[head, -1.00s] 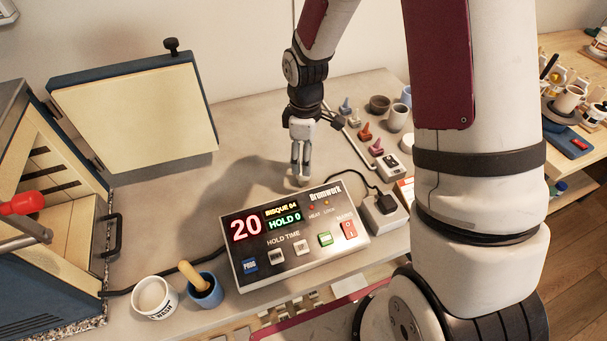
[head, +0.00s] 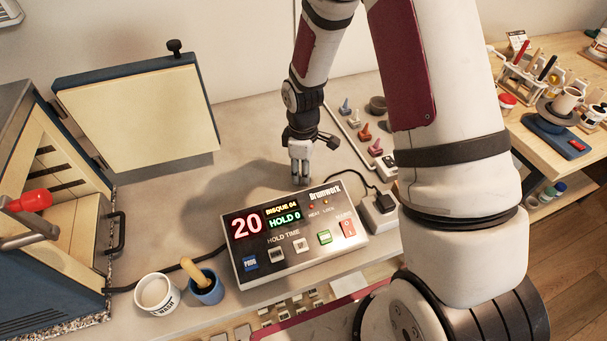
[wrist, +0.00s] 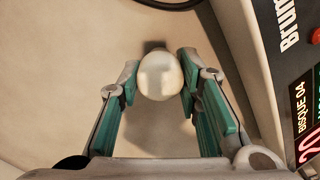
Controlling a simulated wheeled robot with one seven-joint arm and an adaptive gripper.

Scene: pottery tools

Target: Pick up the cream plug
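A round cream thing, which I take to be the cream plug (wrist: 160,76), is between my fingertips in the wrist view. Only its smooth rounded top shows, so I cannot see its lower part. My gripper (wrist: 158,85) is around it, with a green-padded finger on each side. The pads are very close to its sides, with a thin gap at the left; contact at the right is unclear. In the head view my gripper (head: 300,176) points down behind the controller, which hides the fingertips and plug.
The controller box (head: 299,236) stands directly in front of my gripper. Several small coloured cones, including a red cone (head: 364,133), stand to the right. Open tabletop (head: 240,145) lies left of my gripper.

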